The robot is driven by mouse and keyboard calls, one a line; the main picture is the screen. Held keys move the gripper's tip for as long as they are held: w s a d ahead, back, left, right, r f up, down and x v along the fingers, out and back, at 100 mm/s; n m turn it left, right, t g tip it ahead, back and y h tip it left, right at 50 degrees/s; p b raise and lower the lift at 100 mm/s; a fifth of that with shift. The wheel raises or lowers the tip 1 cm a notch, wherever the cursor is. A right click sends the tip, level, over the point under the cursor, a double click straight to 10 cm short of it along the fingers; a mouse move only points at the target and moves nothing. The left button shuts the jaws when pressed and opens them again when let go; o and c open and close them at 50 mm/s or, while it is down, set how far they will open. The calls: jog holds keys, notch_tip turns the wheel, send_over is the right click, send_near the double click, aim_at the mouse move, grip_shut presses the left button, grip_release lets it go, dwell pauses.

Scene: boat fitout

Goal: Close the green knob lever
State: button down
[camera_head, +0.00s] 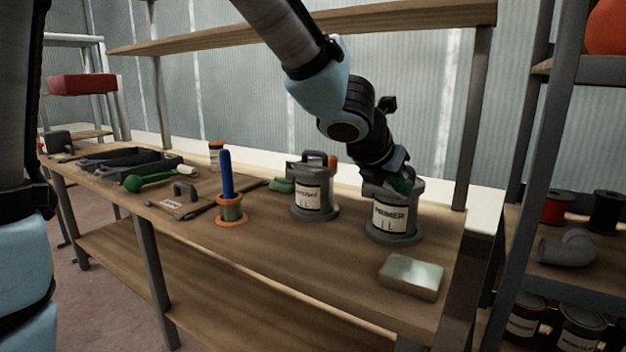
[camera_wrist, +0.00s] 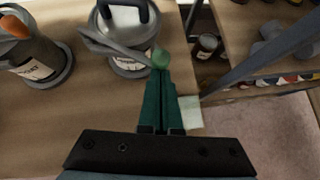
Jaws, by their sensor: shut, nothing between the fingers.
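In the wrist view a flat grey lever (camera_wrist: 118,46) runs from upper left to a round green knob (camera_wrist: 160,58) at its end. My gripper (camera_wrist: 160,72) has its dark green fingers closed together, with their tips right at the knob; I cannot tell whether they touch it. In the head view my gripper (camera_head: 402,184) is low over the grey primer can (camera_head: 394,218), at the right end of the bench. There the lever is not clearly visible, as my gripper and wrist cover that area.
A second grey can (camera_head: 314,197) stands left of the primer can. A pale block (camera_head: 411,276) lies at the bench's front right corner. A blue-handled tool in a holder (camera_head: 231,210) and a green round-ended tool (camera_head: 133,183) are farther left. Shelving stands at right.

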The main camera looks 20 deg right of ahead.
jog(key=d+n+t+y+b, duration=0.1)
jog(key=d+n+t+b, duration=0.1)
jog(key=d, duration=0.7)
jog(key=shift+w+d+n+t+y+b, duration=0.2)
jog(key=shift+d+n+t+y+b, duration=0.15)
jog(key=shift+n+b, duration=0.6)
jog(key=shift+w, duration=0.2)
jog(key=shift+w+a+p, duration=0.2)
jog(key=shift+w+p, duration=0.1)
jog(key=shift+w, duration=0.35)
